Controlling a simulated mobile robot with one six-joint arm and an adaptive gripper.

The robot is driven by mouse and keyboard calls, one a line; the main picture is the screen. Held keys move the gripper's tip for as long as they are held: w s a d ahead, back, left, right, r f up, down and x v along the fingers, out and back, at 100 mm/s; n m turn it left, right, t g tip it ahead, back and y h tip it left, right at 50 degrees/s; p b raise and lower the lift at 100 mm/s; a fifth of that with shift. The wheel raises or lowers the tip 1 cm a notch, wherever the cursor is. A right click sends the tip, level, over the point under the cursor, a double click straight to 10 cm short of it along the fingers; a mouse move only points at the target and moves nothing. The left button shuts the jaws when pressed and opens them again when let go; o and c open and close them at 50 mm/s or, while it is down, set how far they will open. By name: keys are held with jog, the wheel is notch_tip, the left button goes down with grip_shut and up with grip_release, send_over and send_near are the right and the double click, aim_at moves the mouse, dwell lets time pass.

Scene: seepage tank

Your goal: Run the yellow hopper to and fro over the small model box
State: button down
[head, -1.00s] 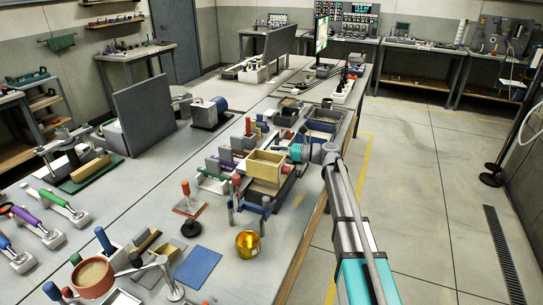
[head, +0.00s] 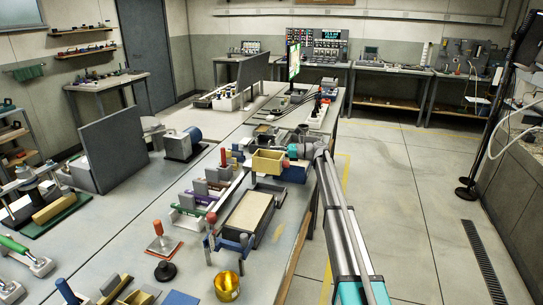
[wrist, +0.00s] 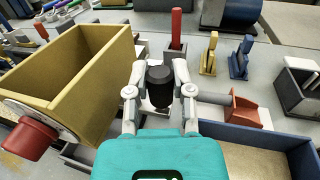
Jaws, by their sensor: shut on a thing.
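The yellow hopper (head: 267,161) is an open-topped box, upright near the far end of a long dark-walled box of pale sand (head: 249,212), which I take as the small model box. In the wrist view the hopper (wrist: 82,62) fills the left side and looks empty inside, with a red knob (wrist: 28,137) on its near end. My gripper (head: 300,151) is right of the hopper. In the wrist view its fingers (wrist: 160,85) are shut on a dark round knob (wrist: 159,76). Whether that knob joins the hopper is hidden.
A blue-walled box with sand (wrist: 260,145) lies close at lower right in the wrist view. A blue frame with a red ball (head: 211,218) and a gold pot (head: 227,287) stand at the near end. A red-handled tool (head: 160,243) is to the left.

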jog(key=shift+w+d, duration=0.2)
jog(key=shift+w, duration=0.4)
jog(key=shift+r, duration=0.1)
jog(key=shift+c, duration=2.4)
grip_release()
jog(key=shift+w, duration=0.15)
jog(key=shift+s+d, duration=0.1)
jog(key=shift+s, duration=0.1)
jog(key=d, duration=1.1)
jog(key=shift+s+d, duration=0.4)
